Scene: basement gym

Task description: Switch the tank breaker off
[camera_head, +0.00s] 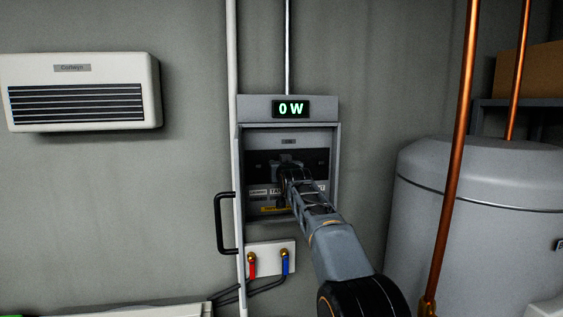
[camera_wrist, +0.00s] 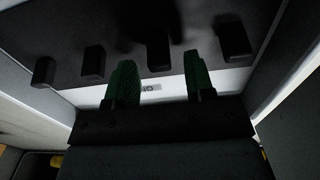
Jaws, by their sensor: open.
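A grey breaker box (camera_head: 333,190) is on the wall with its door open. In the wrist view, several black switch levers stand in a row on its dark panel (camera_wrist: 195,15). My gripper (camera_wrist: 159,72) is open, with its green-padded fingers in front of the panel. One lever (camera_wrist: 159,50) shows between the fingers, and I cannot tell whether they touch it. A white label strip (camera_wrist: 150,88) below is only partly legible. In the head view, my gripper (camera_head: 285,163) is inside the box and hides part of the labels. I cannot tell which lever is the tank breaker.
A display (camera_head: 291,108) above the box reads 0 W. The open door's black handle (camera_head: 219,222) is at the left. A white plate with red and blue taps (camera_head: 270,259) is below. A large grey tank (camera_head: 480,215) and copper pipes (camera_head: 455,150) stand at the right.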

